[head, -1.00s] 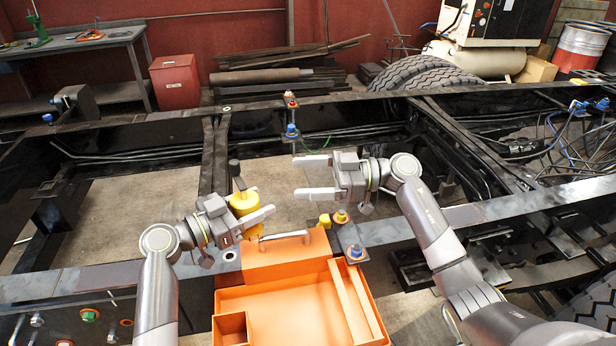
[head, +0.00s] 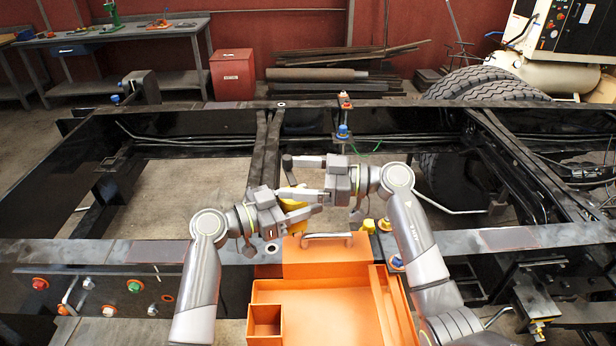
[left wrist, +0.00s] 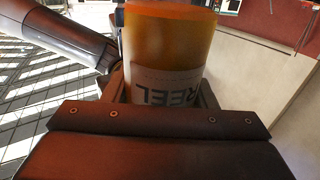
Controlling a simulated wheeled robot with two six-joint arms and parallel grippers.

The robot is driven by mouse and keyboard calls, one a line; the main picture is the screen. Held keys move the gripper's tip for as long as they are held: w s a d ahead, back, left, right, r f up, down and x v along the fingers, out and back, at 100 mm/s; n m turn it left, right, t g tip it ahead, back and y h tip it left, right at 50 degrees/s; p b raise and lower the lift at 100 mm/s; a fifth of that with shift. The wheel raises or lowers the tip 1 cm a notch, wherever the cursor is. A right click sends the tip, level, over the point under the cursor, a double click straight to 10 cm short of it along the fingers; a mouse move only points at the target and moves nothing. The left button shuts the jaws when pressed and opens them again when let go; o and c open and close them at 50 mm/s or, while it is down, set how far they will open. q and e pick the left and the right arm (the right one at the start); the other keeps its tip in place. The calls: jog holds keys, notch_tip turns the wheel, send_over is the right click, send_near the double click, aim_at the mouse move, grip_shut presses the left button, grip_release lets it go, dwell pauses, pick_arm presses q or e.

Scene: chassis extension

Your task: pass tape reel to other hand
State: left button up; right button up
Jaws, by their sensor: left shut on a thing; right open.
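The yellow tape reel (head: 291,206) is held in my left gripper (head: 305,202) above the near frame rail and behind the orange toolbox. It is partly hidden by the grippers in the head view. In the left wrist view the reel (left wrist: 168,45) fills the upper middle, with a white label reading "REEL". My right gripper (head: 287,178) is open and comes in from the right, its fingers pointing left at the reel. One finger passes across the reel in the picture; I cannot tell whether it touches. A dark gripper part (left wrist: 70,38) lies close beside the reel in the left wrist view.
The open orange toolbox (head: 325,297) with a handle stands just in front of the grippers. Black chassis rails (head: 155,250) run across. Open floor shows between the rails.

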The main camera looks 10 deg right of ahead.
jog(key=c, duration=1.1)
pick_arm(q)
jog(key=o, duration=1.1)
pick_arm(e)
jog(key=shift+c, duration=0.2)
